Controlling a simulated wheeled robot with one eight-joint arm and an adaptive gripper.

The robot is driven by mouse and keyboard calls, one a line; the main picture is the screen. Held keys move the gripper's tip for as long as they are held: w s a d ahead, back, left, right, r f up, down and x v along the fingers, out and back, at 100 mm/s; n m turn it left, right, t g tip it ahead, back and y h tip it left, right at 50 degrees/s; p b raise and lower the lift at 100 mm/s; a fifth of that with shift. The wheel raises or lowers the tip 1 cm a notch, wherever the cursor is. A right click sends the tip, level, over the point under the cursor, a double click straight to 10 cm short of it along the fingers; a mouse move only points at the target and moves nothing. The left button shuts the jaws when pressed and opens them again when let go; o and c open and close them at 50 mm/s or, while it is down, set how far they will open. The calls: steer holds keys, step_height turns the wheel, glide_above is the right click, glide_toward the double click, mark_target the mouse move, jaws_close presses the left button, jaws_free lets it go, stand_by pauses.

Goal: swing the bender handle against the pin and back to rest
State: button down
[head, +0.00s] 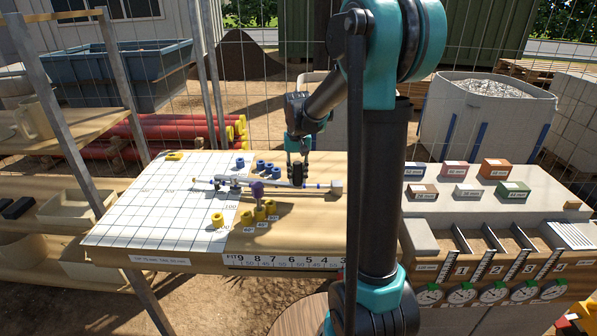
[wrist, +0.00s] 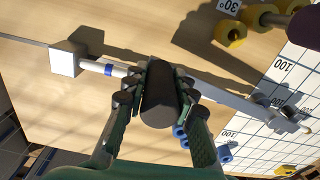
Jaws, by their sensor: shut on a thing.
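The bender lies on the tabletop in the head view, with a thin metal bar (head: 275,184) and a light cube-shaped block (head: 336,187) at its right end. The block also shows in the wrist view (wrist: 67,59). My gripper (head: 298,165) is shut on the black upright handle grip (wrist: 160,95), its fingers on either side of it. A purple knob (head: 257,190) stands left of the gripper. Several yellow collars (head: 247,217) with angle labels stand in front of the bar, and several blue ones (head: 261,166) behind. I cannot tell which part is the pin.
A white grid sheet (head: 150,205) covers the table's left part. A numbered strip (head: 285,263) runs along the front edge. To the right are small labelled boxes (head: 452,167) and a bin rack with dials (head: 492,291). Bare wood lies right of the block.

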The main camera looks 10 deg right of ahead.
steer(key=s+a+m, duration=0.5)
steer(key=s+a, duration=0.4)
steer(key=s, duration=0.2)
steer(key=shift+s+m, duration=0.2)
steer(key=shift+m, duration=0.2)
steer(key=c, duration=1.2)
jaws_free()
steer(key=shift+w, duration=0.1)
